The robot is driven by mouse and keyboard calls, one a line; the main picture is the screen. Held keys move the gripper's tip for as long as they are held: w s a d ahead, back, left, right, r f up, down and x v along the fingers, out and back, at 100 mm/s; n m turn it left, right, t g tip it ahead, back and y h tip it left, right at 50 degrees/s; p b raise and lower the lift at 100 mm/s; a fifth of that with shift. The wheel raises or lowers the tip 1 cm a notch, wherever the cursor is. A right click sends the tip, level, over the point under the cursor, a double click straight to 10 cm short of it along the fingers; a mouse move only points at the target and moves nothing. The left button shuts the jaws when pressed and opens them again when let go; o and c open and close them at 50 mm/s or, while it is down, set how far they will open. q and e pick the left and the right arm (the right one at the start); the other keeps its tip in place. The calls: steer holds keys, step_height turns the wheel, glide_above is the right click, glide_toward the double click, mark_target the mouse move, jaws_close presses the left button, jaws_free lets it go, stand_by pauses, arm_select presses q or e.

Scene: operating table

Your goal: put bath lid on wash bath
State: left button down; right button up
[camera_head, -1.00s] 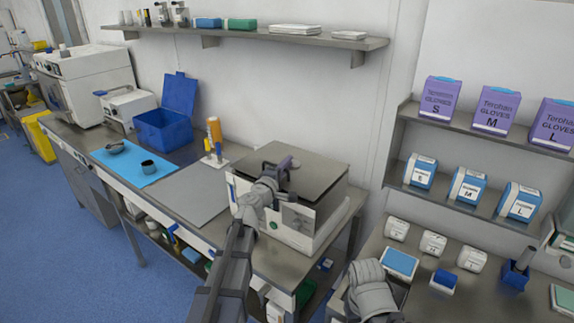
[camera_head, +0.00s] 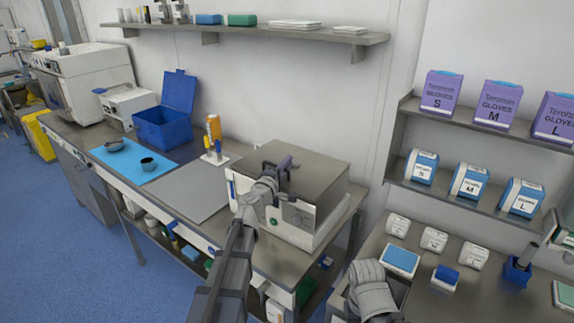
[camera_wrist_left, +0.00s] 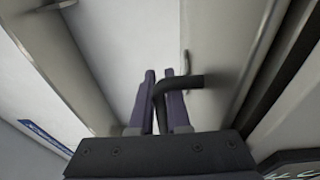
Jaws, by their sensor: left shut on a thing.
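The wash bath (camera_head: 290,232) is a white and steel box near the right end of the long bench. The grey metal bath lid (camera_head: 312,172) lies over its top, close to level. My left gripper (camera_head: 284,170) reaches in over the bath's front and is shut on the lid's dark handle. In the left wrist view the bent black handle (camera_wrist_left: 182,82) passes between the purple fingers (camera_wrist_left: 164,100). My arm hides part of the bath's front and the lid's near left edge, so I cannot tell if the lid sits flush all round. My right gripper is out of view.
A grey board (camera_head: 190,190) and a blue mat (camera_head: 120,165) with two small vessels lie left of the bath. A dispensing bottle (camera_head: 214,130) and blue open box (camera_head: 163,128) stand behind. A shelf (camera_head: 290,40) hangs above. Glove boxes (camera_head: 442,92) are at right.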

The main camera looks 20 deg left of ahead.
arm_select(q)
steer(key=c, duration=0.8)
jaws_free()
steer(key=shift+s, duration=0.15)
steer(key=shift+s+a+f, duration=0.1)
steer(key=shift+s+a, duration=0.15)
steer(key=shift+s, duration=1.05)
steer(key=shift+s+a, duration=0.2)
steer(key=shift+s, duration=1.05)
steer(key=shift+s+a+f, duration=0.1)
steer(key=shift+s+a, duration=0.15)
steer(key=shift+s, duration=1.05)
